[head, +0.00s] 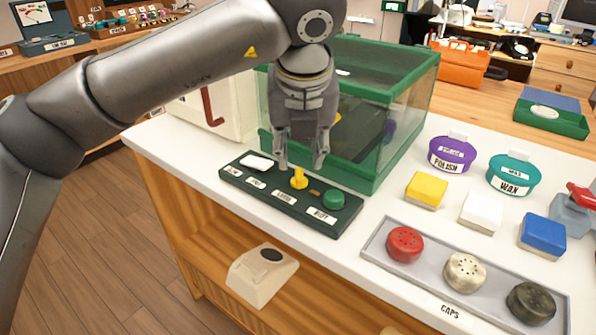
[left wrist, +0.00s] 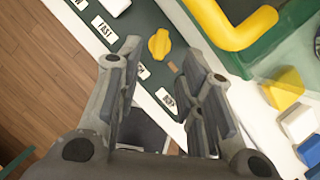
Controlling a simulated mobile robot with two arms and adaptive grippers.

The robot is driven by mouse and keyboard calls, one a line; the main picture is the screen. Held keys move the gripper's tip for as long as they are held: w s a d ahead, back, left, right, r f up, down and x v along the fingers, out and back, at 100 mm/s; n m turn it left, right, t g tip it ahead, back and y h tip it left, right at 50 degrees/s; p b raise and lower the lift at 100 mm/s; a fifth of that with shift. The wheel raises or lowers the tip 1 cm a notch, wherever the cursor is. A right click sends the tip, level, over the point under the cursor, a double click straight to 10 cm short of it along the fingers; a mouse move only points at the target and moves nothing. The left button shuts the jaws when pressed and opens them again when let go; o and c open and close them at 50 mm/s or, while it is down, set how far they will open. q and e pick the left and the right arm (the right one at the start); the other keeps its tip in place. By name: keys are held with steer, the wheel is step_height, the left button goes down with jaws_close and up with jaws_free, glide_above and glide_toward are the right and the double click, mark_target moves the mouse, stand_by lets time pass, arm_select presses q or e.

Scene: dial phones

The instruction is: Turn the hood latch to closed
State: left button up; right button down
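A small yellow knob (head: 299,179), which looks like the hood latch, stands on a dark green control panel (head: 262,200) in front of a green-framed clear hood (head: 400,110). The knob also shows in the left wrist view (left wrist: 160,44), beyond the fingertips. The label nearest it is too small to read surely. My left gripper (head: 300,163) points down just above the knob, its two fingers apart on either side. In the left wrist view the open fingers (left wrist: 161,66) have nothing between them. I cannot tell whether they touch the knob. My right gripper is not in view.
The panel also holds a white rocker (head: 257,163) and a green button (head: 334,199). Right of the hood stand polish (head: 452,154) and wax (head: 513,174) tins, coloured blocks and a tray of caps (head: 378,243).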

mark_target(299, 174)
arm_select(q)
steer(key=x, duration=0.6)
steer(key=shift+w+f+b, duration=0.1)
steer(key=shift+f+b, duration=0.2)
steer(key=shift+f, duration=0.05)
jaws_close()
